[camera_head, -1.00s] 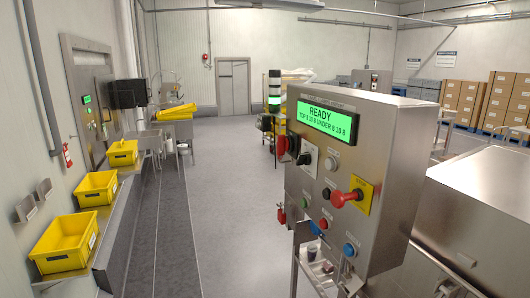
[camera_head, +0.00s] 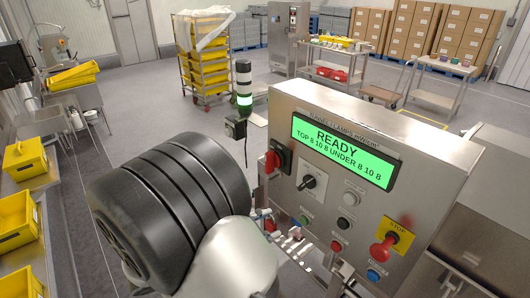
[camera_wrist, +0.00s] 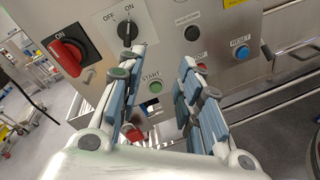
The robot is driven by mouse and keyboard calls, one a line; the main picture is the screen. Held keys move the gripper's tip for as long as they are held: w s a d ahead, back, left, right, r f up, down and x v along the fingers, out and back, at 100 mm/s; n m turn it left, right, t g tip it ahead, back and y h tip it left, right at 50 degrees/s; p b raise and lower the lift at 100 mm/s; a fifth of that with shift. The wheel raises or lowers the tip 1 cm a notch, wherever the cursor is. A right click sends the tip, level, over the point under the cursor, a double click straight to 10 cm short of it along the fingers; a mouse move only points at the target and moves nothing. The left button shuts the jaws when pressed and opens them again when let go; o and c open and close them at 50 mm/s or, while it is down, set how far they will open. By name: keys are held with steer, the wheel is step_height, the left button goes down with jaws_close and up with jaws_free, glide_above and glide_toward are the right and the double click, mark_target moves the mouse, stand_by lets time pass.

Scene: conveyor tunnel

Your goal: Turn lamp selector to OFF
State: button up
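The lamp selector (camera_wrist: 128,32) is a small black rotary knob on a pale plate, with OFF marked upper left and ON at the top. In the wrist view its handle appears to point up, toward ON. In the head view the selector (camera_head: 307,182) sits below and left of the green display. My gripper (camera_wrist: 162,62) is open and empty, with its two fingers spread apart below the selector in the wrist view. The left fingertip is near the knob but appears apart from it. In the head view my arm partly hides the gripper.
The panel (camera_head: 400,180) also carries a red rotary switch (camera_wrist: 67,56) left of the selector, a green START button (camera_wrist: 154,87), a blue RESET button (camera_wrist: 241,53) and a red STOP knob (camera_head: 382,250). The display (camera_head: 343,152) reads READY. A stack light (camera_head: 243,85) stands behind.

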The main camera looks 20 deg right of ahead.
steer(key=w+a+n+t+p, duration=0.1)
steer(key=w+a+n+t, duration=0.1)
steer(key=h+p, duration=0.1)
steer(key=p, duration=0.2)
glide_toward(300, 188)
steer(key=shift+t, duration=0.4)
steer(key=x, duration=0.9)
steer(key=shift+s+d, duration=0.25)
steer(key=shift+c, duration=0.6)
jaws_close()
